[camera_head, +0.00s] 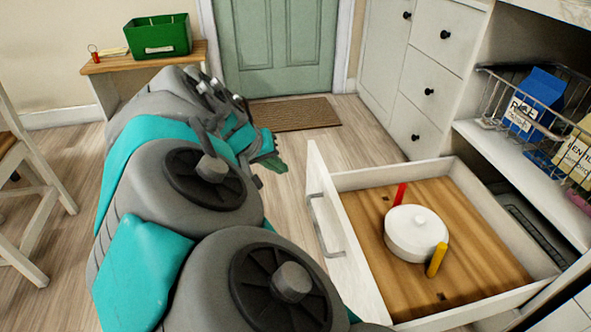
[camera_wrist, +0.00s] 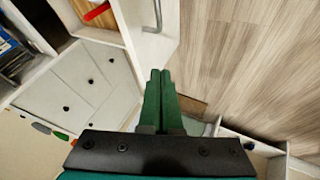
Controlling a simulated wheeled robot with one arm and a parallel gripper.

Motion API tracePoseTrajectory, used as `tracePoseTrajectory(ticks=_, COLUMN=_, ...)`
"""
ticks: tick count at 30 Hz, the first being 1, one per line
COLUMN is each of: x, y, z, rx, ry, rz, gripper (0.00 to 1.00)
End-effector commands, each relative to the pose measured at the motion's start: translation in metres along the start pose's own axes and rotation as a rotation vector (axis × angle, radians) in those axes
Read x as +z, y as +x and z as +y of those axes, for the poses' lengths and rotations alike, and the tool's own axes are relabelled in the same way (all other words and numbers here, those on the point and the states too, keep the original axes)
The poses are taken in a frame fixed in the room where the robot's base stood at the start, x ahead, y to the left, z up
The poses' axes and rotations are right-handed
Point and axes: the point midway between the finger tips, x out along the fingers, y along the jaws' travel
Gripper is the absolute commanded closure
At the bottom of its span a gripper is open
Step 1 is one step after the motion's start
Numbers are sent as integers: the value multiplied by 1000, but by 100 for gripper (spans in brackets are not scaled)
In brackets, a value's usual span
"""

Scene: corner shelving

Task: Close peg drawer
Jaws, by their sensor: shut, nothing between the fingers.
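The peg drawer (camera_head: 462,297) is pulled out at the right in the head view, with a wooden bottom, white walls and a metal handle (camera_head: 322,225) on its front. A white lidded pot (camera_head: 416,233) stands in it, with a red peg (camera_head: 400,194) and a yellow peg (camera_head: 437,259) beside it. My gripper (camera_head: 278,163) is left of and beyond the drawer front, in free air. In the wrist view my gripper (camera_wrist: 159,75) has its green fingers shut and empty, just below the handle (camera_wrist: 152,16). The red peg (camera_wrist: 97,11) shows there too. Contact with the drawer is not visible.
A shelf with a wire basket (camera_head: 520,105) of cartons is above the drawer at the right. White cabinet drawers (camera_head: 430,92) stand behind. A green crate (camera_head: 158,36) is on a wooden table at the back left.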

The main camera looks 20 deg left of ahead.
Motion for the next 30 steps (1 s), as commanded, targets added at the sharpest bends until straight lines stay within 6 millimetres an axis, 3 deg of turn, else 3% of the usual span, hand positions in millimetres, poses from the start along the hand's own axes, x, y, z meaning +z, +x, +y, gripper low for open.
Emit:
tracePoseTrajectory(ticks=15, x=1, y=95, z=4, rx=1, ry=4, rz=-4, gripper=100)
tracePoseTrajectory(ticks=21, x=0, y=104, z=29, rx=0, ry=5, rz=-1, gripper=100)
tracePoseTrajectory(ticks=30, x=0, y=109, z=38, rx=0, ry=4, rz=0, gripper=100)
